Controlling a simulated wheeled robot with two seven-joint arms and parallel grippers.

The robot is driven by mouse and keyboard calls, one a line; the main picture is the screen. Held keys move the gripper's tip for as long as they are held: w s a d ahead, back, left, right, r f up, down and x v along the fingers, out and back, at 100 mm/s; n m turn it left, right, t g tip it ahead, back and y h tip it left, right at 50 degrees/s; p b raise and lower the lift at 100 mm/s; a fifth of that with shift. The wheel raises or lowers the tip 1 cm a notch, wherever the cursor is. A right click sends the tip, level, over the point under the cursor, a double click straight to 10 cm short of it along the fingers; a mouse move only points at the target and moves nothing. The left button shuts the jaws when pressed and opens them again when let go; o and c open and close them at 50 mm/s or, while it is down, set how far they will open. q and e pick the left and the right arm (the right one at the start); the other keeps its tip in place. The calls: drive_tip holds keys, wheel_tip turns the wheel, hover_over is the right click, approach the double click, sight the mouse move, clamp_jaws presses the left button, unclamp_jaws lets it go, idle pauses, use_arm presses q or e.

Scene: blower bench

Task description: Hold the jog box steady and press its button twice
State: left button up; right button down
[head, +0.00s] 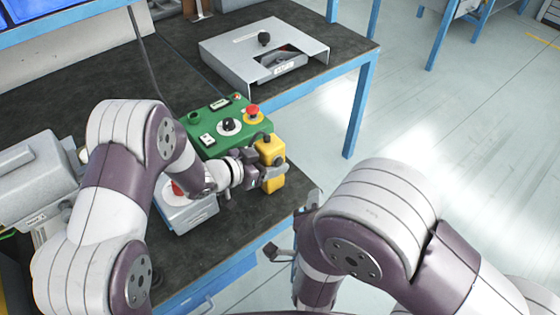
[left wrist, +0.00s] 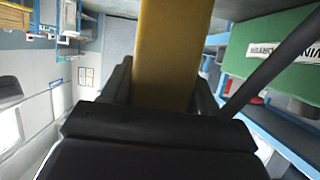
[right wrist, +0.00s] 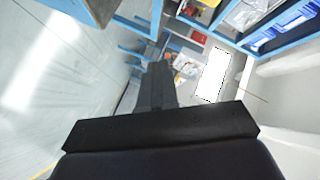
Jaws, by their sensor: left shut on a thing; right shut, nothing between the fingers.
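The yellow jog box (head: 271,151) is upright at the front right part of the bench, beside the green control panel. My left gripper (head: 268,172) is shut on it, with fingers on either side; the left wrist view shows the yellow body (left wrist: 170,50) between the dark fingers. A dark part sits at the top of the box; its button cannot be made out. My right gripper (right wrist: 158,72) is shut and empty in the right wrist view, apart from the box. In the head view my right arm is low, near the bench's front right corner.
The green panel (head: 212,123) has a red mushroom button (head: 253,112) and a black knob. A grey metal housing (head: 232,48) stands at the back. A grey machine (head: 30,178) stands at left, and a grey box (head: 190,214) lies near my left forearm. Floor is open at right.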

drive_tip(key=w+a, duration=0.5)
drive_tip(key=w, duration=0.2)
idle(0.5)
drive_tip(key=shift+w+a, duration=0.15)
drive_tip(key=shift+w, duration=0.05)
idle(1.7)
drive_tip(key=shift+w+a, duration=0.15)
drive_tip(key=shift+w, duration=0.1)
drive_tip(key=shift+w+a, duration=0.25)
drive_tip(key=shift+w, duration=0.05)
idle(0.6)
idle(0.3)
drive_tip(key=shift+s+d, duration=0.45)
drive_tip(key=shift+s, duration=0.2)
drive_tip(key=shift+s+d, duration=0.75)
drive_tip(key=shift+s, duration=0.3)
drive_tip(key=shift+s+d, duration=0.75)
drive_tip(key=shift+s, duration=0.25)
